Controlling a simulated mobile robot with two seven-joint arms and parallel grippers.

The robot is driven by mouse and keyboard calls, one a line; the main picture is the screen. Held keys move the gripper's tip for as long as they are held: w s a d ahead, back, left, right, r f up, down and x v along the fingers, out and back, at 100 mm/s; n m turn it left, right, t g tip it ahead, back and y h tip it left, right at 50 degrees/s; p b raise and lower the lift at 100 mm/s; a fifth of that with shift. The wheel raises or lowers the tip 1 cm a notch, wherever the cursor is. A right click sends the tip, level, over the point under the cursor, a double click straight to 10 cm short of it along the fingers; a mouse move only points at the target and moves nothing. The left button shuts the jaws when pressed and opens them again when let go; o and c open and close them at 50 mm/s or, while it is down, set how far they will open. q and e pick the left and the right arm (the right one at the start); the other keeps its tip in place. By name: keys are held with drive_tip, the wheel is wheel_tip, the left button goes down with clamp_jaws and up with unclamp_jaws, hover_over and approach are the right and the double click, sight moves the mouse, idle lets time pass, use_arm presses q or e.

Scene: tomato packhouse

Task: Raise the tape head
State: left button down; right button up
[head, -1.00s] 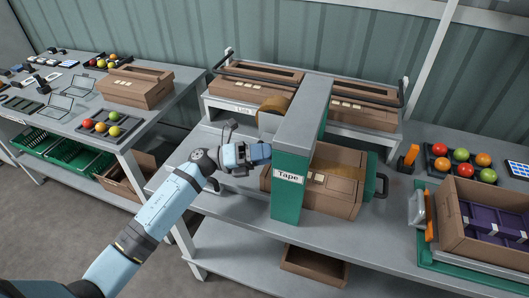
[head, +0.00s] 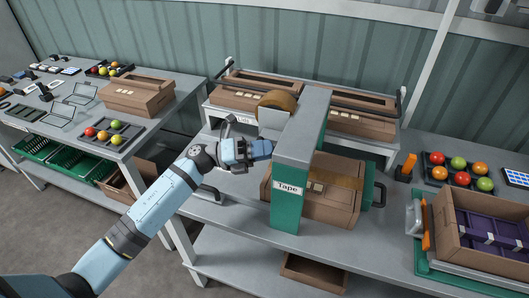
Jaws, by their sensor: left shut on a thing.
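The taping machine is a grey-topped arch with a green front post (head: 287,213) labelled "Tape". A brown tape roll (head: 277,99) stands up behind its left side, above a pale grey plate (head: 271,122). A closed brown carton (head: 330,205) with a tape strip on top lies under the arch. My left gripper (head: 262,150) is at the left side of the arch, near its top. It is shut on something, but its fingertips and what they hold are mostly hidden. My right gripper is not in view.
A rack (head: 222,112) with brown cartons stands behind the arch. At right are an open carton (head: 451,231) with purple packs and a black tomato tray (head: 437,166). Another table (head: 60,118) with trays and a carton is at left.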

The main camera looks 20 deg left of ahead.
use_arm(q)
drive_tip(key=c, duration=1.1)
unclamp_jaws()
drive_tip(key=shift+r, duration=0.35)
drive_tip(key=shift+o, duration=0.2)
drive_tip(key=shift+f, duration=0.15)
drive_tip(key=shift+a+f, duration=0.1)
drive_tip(key=shift+a, duration=0.1)
drive_tip(key=b+v, duration=0.2)
drive_tip(key=v, duration=1.1)
drive_tip(key=shift+a+b, duration=0.25)
drive_tip(key=shift+b, duration=0.15)
drive_tip(key=shift+s, duration=0.15)
